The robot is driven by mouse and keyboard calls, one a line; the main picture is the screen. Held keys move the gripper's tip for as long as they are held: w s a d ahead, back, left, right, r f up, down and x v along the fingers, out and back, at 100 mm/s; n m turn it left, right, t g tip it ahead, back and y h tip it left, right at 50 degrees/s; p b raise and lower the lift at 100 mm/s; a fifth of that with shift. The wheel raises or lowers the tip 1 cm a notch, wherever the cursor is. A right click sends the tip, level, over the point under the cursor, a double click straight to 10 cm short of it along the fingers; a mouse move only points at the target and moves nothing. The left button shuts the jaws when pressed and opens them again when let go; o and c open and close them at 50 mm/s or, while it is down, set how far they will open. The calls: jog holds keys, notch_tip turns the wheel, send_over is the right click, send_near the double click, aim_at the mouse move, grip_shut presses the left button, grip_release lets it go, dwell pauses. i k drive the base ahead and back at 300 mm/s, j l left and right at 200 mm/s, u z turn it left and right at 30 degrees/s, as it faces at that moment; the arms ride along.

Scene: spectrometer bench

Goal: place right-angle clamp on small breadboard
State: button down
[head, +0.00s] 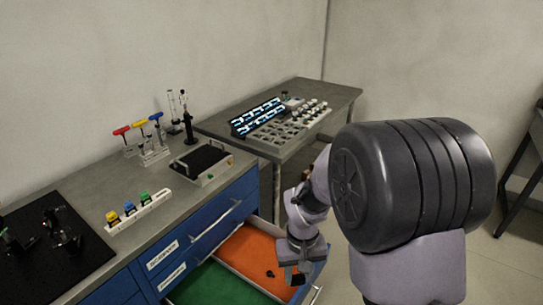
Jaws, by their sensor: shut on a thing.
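My gripper (296,273) is low over the right side of the open drawer's orange compartment (243,250). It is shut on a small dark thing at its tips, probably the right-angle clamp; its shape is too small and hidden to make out. A small black piece (270,274) lies on the orange floor, left of my gripper. A grey plate with a black top and end handles (203,160) sits on the bench, up and left of my gripper; it may be the small breadboard. A larger black board (40,262) lies at the lower left with dark mounts on it.
The open drawer also has a green compartment (205,287). Colour-handled drivers (140,130) stand in a rack at the back. A strip with coloured blocks (138,210) lies on the bench. A side table (340,92) carries a rack and tray of small parts.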

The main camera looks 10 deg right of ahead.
aim_at(212, 158)
jog(key=i+l+z, duration=0.1)
jog(key=l+z, duration=0.2)
jog(key=z, duration=0.15)
jog(key=i+l+z, duration=0.1)
jog(key=l+z, duration=0.3)
jog(key=i+l+z, duration=0.15)
jog(key=z, duration=0.3)
jog(key=i+l+z, duration=0.15)
jog(key=z, duration=0.25)
jog(key=i+u, duration=0.3)
jog(key=i, duration=0.2)
jog(key=i+u, duration=0.25)
jog(key=i, duration=0.25)
jog(key=i+l+u, duration=0.15)
jog(key=i+u, duration=0.15)
jog(key=i, duration=0.15)
jog(key=i+l+u, duration=0.25)
jog(key=i, duration=0.25)
jog(key=i+j+u, duration=0.1)
jog(key=u, duration=0.35)
jog(key=i+u, duration=0.25)
jog(key=u, duration=0.15)
jog(key=i+u, duration=0.15)
jog(key=u, duration=0.3)
jog(key=i+l+u, duration=0.15)
jog(key=u, duration=0.25)
jog(key=i+l+u, duration=0.2)
jog(key=u, duration=0.25)
jog(key=i+l+u, duration=0.1)
jog(key=u, duration=0.35)
